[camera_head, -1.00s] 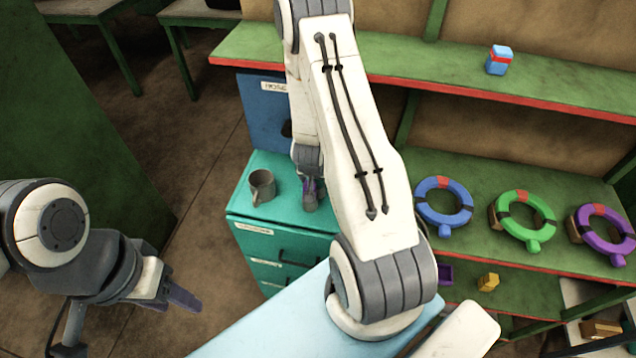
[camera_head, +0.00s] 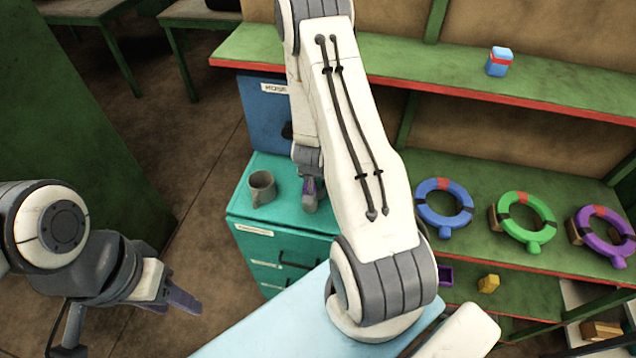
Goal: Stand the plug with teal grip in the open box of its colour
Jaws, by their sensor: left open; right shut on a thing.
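My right gripper (camera_head: 311,196) is low at the teal cabinet, just right of the grey mug. My own arm covers most of it. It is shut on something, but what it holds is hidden. I cannot make out a plug with a teal grip or a teal open box in the head view. My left gripper (camera_head: 182,297) is open and empty over the floor at the lower left, well away from the cabinet.
A grey mug (camera_head: 262,187) stands on the teal cabinet (camera_head: 238,206). Blue, green and purple rings (camera_head: 444,208) sit on the green shelf at right. Below are a purple box (camera_head: 446,275) and a yellow piece (camera_head: 488,284). A small blue-red box (camera_head: 498,62) is on the upper shelf.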

